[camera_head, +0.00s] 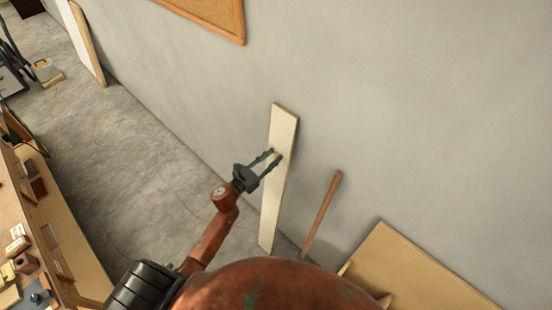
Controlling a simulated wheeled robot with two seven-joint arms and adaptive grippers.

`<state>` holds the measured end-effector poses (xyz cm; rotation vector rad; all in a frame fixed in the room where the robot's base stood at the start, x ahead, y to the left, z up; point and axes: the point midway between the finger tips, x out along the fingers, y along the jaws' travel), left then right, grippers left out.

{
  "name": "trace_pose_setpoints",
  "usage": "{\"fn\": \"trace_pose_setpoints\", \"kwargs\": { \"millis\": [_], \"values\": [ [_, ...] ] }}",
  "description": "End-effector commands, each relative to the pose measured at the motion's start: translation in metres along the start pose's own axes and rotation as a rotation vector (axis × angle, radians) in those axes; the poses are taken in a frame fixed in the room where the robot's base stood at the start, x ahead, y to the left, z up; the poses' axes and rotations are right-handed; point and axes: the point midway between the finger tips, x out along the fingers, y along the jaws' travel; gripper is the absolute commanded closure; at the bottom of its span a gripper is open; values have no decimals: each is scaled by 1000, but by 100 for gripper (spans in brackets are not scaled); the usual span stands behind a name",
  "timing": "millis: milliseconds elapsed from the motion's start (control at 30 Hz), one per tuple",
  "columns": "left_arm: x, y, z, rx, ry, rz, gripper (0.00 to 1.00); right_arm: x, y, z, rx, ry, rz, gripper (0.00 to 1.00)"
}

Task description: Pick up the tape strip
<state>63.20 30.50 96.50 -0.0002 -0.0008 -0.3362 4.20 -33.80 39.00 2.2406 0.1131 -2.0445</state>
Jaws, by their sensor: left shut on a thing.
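My left gripper (274,154) is in front of a long pale board (283,130) that leans upright against the grey wall. Its two dark fingers are shut on a small pale thing between their tips, which I take to be the tape strip (273,159). The strip is very small here and pale like the board behind it, so its outline is hard to make out. I cannot tell whether the strip touches the board. My right gripper is not in view.
A brown wooden stick (322,215) leans on the wall to the right of the board. A plywood panel (415,272) stands at the lower right. A wooden workbench (68,255) with small items is at the left. The concrete floor (120,160) between is clear.

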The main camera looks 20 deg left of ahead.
Motion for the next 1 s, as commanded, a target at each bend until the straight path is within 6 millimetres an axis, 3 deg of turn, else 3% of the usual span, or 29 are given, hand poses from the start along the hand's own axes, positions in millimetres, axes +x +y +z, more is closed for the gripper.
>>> {"fn": "trace_pose_setpoints", "kwargs": {
  "millis": [400, 767, 1000],
  "values": [
    [2, 0, 2, 1, -4, 0, 92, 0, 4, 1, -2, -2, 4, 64],
    [1, 0, 3, 1, -4, 0, 92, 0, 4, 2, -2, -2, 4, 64],
    [1, 0, 21, 6, -7, -2, 95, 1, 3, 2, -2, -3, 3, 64]
  ]
}}
